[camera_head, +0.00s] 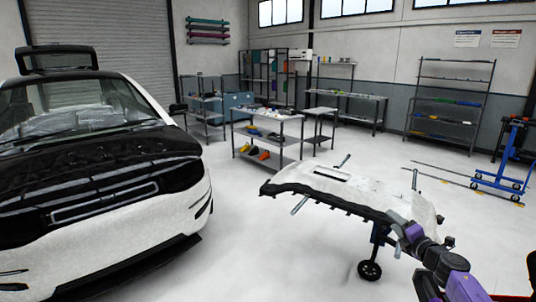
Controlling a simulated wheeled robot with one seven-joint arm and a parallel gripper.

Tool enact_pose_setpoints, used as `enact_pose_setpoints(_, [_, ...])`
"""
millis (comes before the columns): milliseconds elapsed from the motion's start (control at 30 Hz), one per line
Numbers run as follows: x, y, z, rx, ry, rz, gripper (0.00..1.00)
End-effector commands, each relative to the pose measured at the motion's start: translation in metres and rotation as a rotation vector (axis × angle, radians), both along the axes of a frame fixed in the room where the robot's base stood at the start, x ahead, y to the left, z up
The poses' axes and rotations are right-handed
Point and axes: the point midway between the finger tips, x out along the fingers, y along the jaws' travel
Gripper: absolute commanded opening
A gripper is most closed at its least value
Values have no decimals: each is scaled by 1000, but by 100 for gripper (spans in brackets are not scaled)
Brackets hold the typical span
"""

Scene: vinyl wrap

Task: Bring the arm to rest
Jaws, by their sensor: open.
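My arm, with purple links, comes in at the lower right. My gripper (400,226) is at its end, beside the near right edge of a pale panel, open. The fingers are small and dark here, and I cannot tell whether they touch the panel. The white panel (355,190), with a dark ragged front edge, lies roughly flat on a wheeled stand (370,270).
A white car (115,245) with a black hood stands at the left. A work table (270,118) with tools and a lower shelf stands behind. Shelving (450,100) lines the back wall, and a blue trolley (510,150) is at the right. Floor between car and stand is clear.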

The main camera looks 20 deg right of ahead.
Motion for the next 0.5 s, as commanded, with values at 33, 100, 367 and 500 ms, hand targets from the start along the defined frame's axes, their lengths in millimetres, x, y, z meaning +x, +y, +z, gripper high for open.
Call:
enact_pose_setpoints(33, [6, 37, -9, 97, -64, 20, 51])
enact_pose_setpoints(100, [9, 79, -13, 233, -149, 37, 51])
enact_pose_setpoints(367, [-20, 212, -29, 716, -382, 87, 51])
enact_pose_setpoints(500, [-56, 269, -39, 954, -466, 96, 51])
